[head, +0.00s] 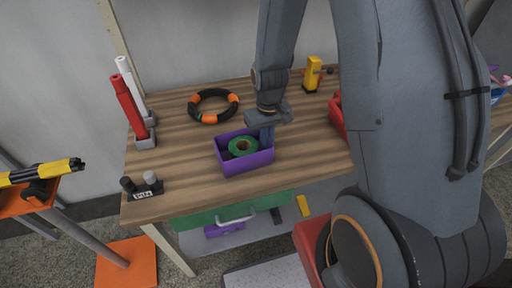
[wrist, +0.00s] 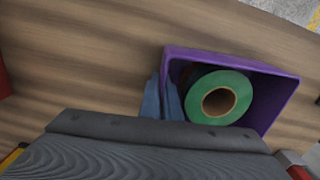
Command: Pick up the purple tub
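The purple tub (head: 247,161) is an open box standing upright on the wooden table near its front edge. A green tape roll (head: 243,147) with a tan core lies inside it. My gripper (head: 267,134) points down at the tub's far right end. In the wrist view my two blue-grey fingers (wrist: 164,100) are close together on either side of one wall of the tub (wrist: 275,98), shut on it. The tape roll (wrist: 218,98) lies beside the inner finger. The fingertips are partly hidden by the wall and my gripper body. The tub appears to rest on the table.
A black and orange hose ring (head: 213,106) lies behind the tub. Red and white cylinders (head: 128,102) stand at the left, with a small dark holder (head: 142,187) in front. A yellow device (head: 312,74) and red bin (head: 337,115) are to the right. The table (head: 180,165) is clear left of the tub.

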